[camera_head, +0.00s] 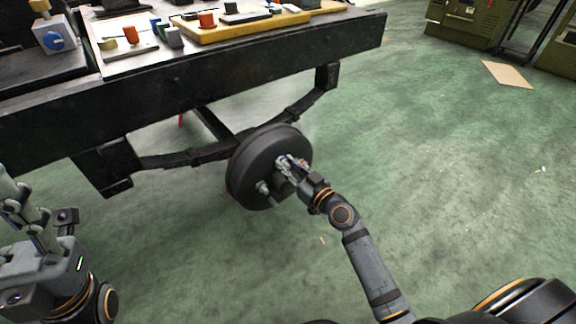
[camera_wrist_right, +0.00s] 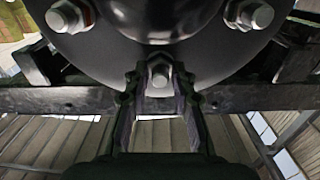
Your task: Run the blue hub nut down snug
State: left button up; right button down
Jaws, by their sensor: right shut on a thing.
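The black wheel hub (camera_head: 247,160) hangs under the chassis frame, with metal studs on its face. My right gripper (camera_head: 284,162) is at the hub face, its fingers shut around one stud (camera_wrist_right: 160,72), which shows between the fingertips in the right wrist view. The blue hub nut is mostly hidden by the fingertips; only a faint bluish patch shows there in the head view. Two other studs in the wrist view carry reddish rings, at upper left (camera_wrist_right: 66,17) and upper right (camera_wrist_right: 250,13). My left gripper (camera_head: 22,205) is at the left edge, partly cut off, away from the hub.
The dark chassis frame (camera_head: 220,78) runs above the hub. On top are a yellow tray (camera_head: 240,31) and a light board (camera_head: 112,63) with small coloured parts. A leaf spring (camera_head: 185,158) is beside the hub.

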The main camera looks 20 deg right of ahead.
jog(key=m, duration=0.4)
jog(key=shift+d, duration=0.1)
jog(key=m, duration=0.4)
jog(key=m+p, duration=0.1)
jog(key=m, duration=0.3)
jog(key=shift+d+f, duration=0.1)
jog(key=shift+f, duration=0.05)
jog(key=shift+f+m+p, duration=0.15)
jog(key=shift+m+p, duration=0.25)
jog(key=shift+m, duration=1.7)
jog(key=c, duration=1.1)
grip_release()
